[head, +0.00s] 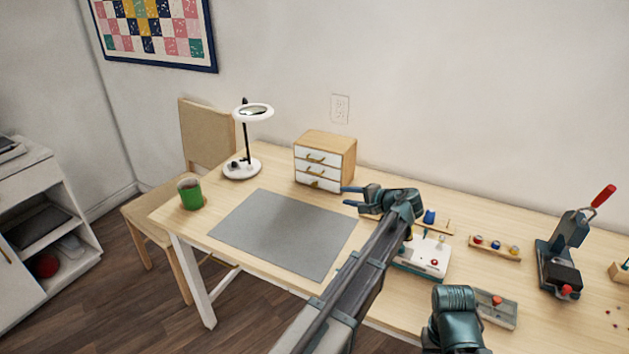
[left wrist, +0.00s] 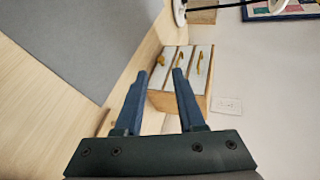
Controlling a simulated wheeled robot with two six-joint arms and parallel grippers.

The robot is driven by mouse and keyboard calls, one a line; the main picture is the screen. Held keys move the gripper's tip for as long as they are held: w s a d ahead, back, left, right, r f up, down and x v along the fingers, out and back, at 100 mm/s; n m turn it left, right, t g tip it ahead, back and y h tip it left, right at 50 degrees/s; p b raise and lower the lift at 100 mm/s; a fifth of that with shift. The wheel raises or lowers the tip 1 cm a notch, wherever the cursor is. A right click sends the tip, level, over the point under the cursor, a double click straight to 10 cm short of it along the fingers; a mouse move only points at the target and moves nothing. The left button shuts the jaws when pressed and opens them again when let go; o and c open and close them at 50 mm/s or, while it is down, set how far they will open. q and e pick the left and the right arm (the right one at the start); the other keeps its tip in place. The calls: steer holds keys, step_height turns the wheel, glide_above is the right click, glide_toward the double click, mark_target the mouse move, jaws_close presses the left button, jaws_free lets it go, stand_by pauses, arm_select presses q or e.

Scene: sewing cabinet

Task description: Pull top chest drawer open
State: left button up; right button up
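The small wooden chest (head: 347,159) stands at the back of the table, with three white drawer fronts and brass handles. Its top drawer (head: 316,154) looks shut, as do the two below. In the left wrist view, turned sideways, the top drawer (left wrist: 204,70) is the rightmost strip. My left gripper (head: 346,196) is open and empty, in front of the chest's lower right. In the left wrist view my left gripper (left wrist: 159,72) has its fingers apart, pointing at the chest without visibly holding a handle. My right gripper is not in view.
A grey mat (head: 275,232) lies in front of the chest. A white magnifier lamp (head: 243,168) and green mug (head: 190,195) stand left. A button rack (head: 494,248) and a press (head: 560,262) with a red handle stand right. The wall is close behind.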

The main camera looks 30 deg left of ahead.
mark_target(323, 151)
arm_select(q)
steer(key=w+a+y+b, duration=0.1)
steer(key=w+a, duration=0.3)
steer(key=a, duration=0.2)
steer(key=w+a+m+t+y+b, duration=0.1)
steer(key=w+a+b, duration=0.1)
steer(key=w+a, duration=0.3)
steer(key=w+a+y+b, duration=0.1)
steer(key=w+a, duration=0.3)
steer(key=a, duration=0.3)
steer(key=shift+w+a+r+m+y, duration=0.15)
steer(key=shift+a+r+m+y, duration=0.15)
steer(key=shift+a+r+m, duration=0.1)
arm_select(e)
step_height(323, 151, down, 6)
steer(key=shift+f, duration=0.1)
arm_select(q)
steer(key=shift+d, duration=0.1)
jaws_close()
stand_by(0.3)
